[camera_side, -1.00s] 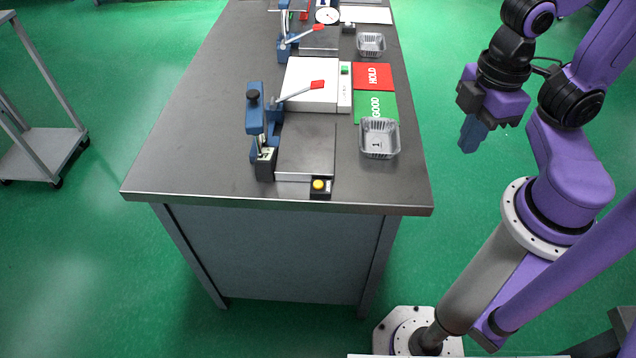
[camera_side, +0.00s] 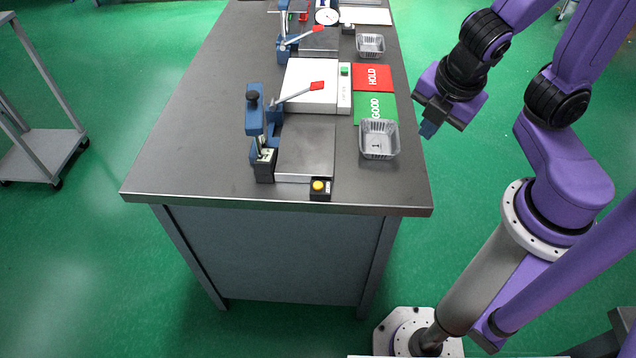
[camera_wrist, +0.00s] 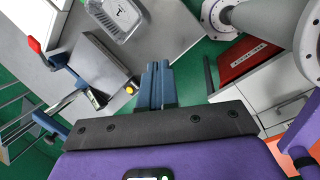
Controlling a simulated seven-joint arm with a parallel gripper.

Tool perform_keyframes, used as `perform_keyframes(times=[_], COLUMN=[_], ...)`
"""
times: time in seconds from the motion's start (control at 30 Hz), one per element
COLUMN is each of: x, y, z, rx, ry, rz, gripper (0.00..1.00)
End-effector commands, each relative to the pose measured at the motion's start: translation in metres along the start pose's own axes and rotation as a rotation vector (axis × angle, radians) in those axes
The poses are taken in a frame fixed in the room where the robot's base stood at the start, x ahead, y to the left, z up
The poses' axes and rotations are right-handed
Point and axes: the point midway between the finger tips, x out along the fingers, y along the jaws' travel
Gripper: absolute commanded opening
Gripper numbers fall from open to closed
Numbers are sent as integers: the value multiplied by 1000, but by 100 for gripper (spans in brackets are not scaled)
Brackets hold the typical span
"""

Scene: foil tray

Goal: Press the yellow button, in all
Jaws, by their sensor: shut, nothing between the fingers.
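The yellow button (camera_side: 318,185) sits on a small black box at the front edge of the bench, beside the grey plate of the nearest press station. It also shows in the wrist view (camera_wrist: 130,90), left of my fingers. My gripper (camera_side: 428,130) is shut and empty. It is in the air off the bench's right edge, to the right of and above the foil tray (camera_side: 380,140). In the wrist view its blue fingertips (camera_wrist: 157,68) are together. The gripper is well apart from the button.
A blue toggle press (camera_side: 256,125) with a red-tipped handle stands left of the plate. Red HOLD (camera_side: 373,76) and green GOOD (camera_side: 376,106) mats lie behind the tray. A similar station stands further back. The bench's left side (camera_side: 190,150) is clear.

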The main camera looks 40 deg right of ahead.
Motion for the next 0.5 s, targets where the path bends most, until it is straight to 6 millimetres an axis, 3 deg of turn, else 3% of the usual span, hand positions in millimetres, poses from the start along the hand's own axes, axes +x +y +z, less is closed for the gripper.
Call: perform_keyframes(times=[0.27,0.5], x=[22,37], y=[63,107], z=[-24,-63], rx=[-696,-1318], ry=[-191,-371], rz=[176,271], gripper=[0,0])
